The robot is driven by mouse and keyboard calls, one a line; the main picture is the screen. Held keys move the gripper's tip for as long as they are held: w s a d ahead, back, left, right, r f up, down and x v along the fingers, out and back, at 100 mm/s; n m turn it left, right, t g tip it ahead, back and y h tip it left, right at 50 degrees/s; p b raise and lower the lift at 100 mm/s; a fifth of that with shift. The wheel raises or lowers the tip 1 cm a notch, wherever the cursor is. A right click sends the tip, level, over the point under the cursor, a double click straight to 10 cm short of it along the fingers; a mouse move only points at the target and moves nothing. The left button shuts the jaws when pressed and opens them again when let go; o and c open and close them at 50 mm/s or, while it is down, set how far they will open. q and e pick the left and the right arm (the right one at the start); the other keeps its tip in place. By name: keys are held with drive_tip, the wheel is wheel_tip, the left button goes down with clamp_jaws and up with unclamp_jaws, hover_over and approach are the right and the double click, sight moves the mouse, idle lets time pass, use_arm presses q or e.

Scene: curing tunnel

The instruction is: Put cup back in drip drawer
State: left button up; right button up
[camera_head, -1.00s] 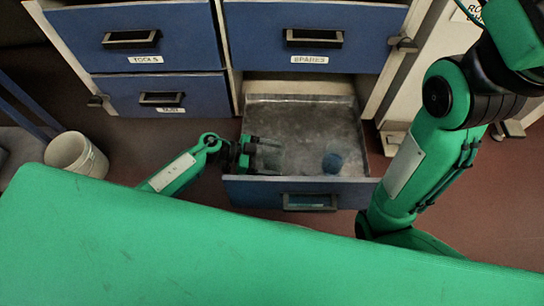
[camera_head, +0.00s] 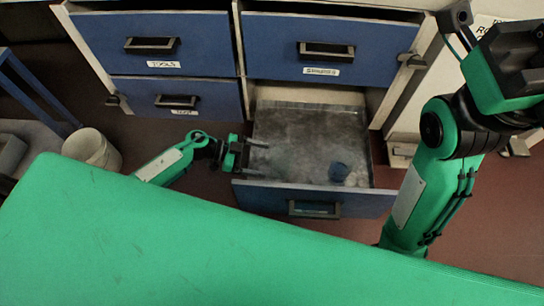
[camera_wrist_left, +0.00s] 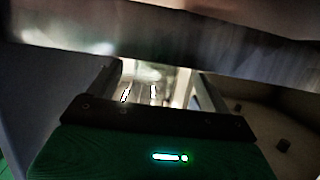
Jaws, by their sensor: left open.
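A small blue cup (camera_head: 338,173) is in the open drip drawer (camera_head: 300,197), towards its front right. I cannot tell whether it is fully upright. My left gripper (camera_head: 262,158) is open and empty at the drawer's left side, with its fingers pointing right over the left edge and well apart from the cup. In the left wrist view the two fingers (camera_wrist_left: 155,88) are spread with nothing between them. A grey metal band crosses above them, and the cup does not show there. My right arm comes down the right side; its gripper is not visible.
Closed blue drawers labelled TOOLS (camera_head: 152,45) and SPARES (camera_head: 330,60) are above, with another closed drawer (camera_head: 175,99) at left. A white bucket (camera_head: 90,150) stands on the floor at left. The drawer floor around the cup is bare.

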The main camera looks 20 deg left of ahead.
use_arm(q)
drive_tip(key=p+v, duration=0.2)
drive_tip(key=v, duration=0.4)
drive_tip(key=shift+a, duration=0.35)
